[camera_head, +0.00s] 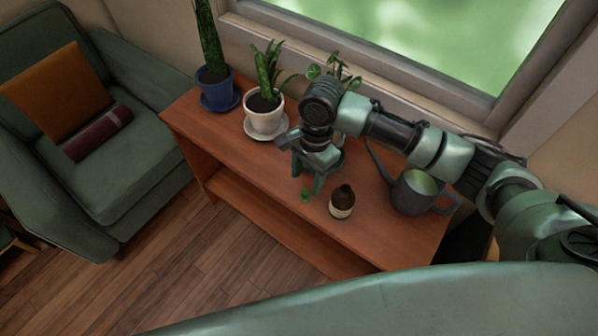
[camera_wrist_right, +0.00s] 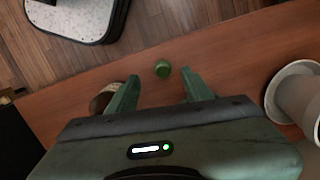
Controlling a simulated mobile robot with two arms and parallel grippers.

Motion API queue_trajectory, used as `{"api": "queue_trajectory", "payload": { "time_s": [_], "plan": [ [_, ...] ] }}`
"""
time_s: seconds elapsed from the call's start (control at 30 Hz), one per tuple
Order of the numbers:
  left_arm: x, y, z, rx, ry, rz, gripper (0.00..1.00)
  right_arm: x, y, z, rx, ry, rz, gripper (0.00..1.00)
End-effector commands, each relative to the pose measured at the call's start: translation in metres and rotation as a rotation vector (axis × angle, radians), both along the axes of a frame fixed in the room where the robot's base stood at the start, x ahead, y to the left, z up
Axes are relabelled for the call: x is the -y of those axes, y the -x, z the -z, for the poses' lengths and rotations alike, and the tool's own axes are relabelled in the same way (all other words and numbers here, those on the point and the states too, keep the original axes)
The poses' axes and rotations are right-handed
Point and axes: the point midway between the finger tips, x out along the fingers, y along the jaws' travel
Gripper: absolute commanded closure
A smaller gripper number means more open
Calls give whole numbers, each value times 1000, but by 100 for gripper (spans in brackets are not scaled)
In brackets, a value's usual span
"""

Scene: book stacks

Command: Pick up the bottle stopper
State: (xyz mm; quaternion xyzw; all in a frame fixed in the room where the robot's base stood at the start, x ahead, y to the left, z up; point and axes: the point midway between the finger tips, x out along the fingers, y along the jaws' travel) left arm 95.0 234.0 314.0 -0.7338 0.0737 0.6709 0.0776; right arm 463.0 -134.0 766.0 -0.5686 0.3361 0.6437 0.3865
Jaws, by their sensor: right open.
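The bottle stopper is a small green piece (camera_head: 306,194) on the wooden table near its front edge. In the right wrist view the stopper (camera_wrist_right: 162,69) shows between and just beyond the fingertips. My right gripper (camera_head: 309,182) is open, pointing down over the table right beside the stopper; its two green fingers (camera_wrist_right: 160,78) also show in the wrist view with nothing between them but table and the stopper ahead. I cannot tell the exact height of the fingertips. My left gripper is not in view.
A dark brown bottle with a pale label (camera_head: 342,204) stands close to the right of the stopper. A grey watering can (camera_head: 412,196) stands further right. Potted plants in a blue pot (camera_head: 219,95) and a white pot (camera_head: 264,118) line the table's back left. A green armchair (camera_head: 110,150) is at left.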

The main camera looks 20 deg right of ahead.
Motion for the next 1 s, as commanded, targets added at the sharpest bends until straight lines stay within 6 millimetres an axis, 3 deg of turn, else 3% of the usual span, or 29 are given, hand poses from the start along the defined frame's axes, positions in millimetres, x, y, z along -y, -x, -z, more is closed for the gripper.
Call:
{"api": "queue_trajectory", "payload": {
  "time_s": [0.27, 0.6, 0.9, 0.93, 1.0],
  "plan": [
    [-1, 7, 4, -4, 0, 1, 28, 2, -1, 23, -12, 10, 32, 50],
    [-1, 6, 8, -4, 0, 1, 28, 1, -3, 70, -10, 10, 29, 50],
    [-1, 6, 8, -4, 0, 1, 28, 1, -3, 75, -9, 10, 29, 50],
    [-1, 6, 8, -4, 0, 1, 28, 1, -3, 75, -9, 10, 29, 53],
    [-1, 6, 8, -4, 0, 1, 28, 1, -3, 75, -9, 10, 29, 72]
  ]
}}
